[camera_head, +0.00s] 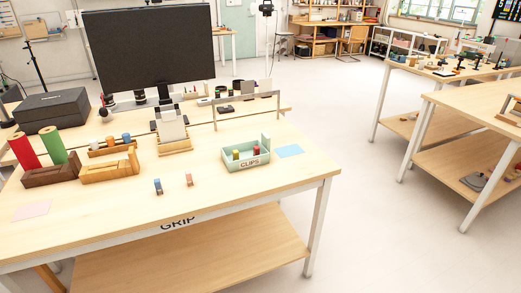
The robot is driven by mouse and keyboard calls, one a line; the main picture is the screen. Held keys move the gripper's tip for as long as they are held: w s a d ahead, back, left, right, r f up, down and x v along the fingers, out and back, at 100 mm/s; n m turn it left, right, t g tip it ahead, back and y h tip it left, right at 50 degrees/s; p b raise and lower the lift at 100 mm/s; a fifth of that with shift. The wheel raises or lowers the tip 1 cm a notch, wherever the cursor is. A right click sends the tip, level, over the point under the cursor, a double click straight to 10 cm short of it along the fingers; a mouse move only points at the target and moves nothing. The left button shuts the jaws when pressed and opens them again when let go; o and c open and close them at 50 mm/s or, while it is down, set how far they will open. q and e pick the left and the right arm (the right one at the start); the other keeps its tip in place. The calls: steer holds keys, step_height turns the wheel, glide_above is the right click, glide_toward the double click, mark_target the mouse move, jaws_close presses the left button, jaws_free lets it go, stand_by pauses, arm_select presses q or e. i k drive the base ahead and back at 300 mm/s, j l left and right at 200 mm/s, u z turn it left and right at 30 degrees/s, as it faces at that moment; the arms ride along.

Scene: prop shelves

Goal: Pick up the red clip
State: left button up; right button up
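A small red or pinkish clip (189,179) stands upright on the wooden table (115,215), near its front middle. A blue clip (158,186) stands just left of it, apart from it. To the right is a pale green box marked CLIPS (249,163). Inside the box are a yellow piece (236,155) and a red piece (256,150), partly hidden by the front wall. Neither of my grippers shows in this view.
A pink sheet (31,210) lies at the front left and a blue sheet (289,151) right of the box. Wooden holders (110,167), red and green cylinders (52,143) and a black monitor (148,47) stand behind. The table front around the two clips is clear.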

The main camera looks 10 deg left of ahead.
mark_target(256, 149)
steer(key=i+j, duration=0.15)
steer(key=j, duration=0.2)
steer(key=i+j+z, duration=0.25)
steer(key=j, duration=0.25)
steer(key=j+z, duration=0.25)
steer(key=j, duration=0.25)
steer(key=j+z, duration=0.25)
steer(key=j, duration=0.25)
steer(key=z, duration=0.4)
steer(key=i+j, duration=0.05)
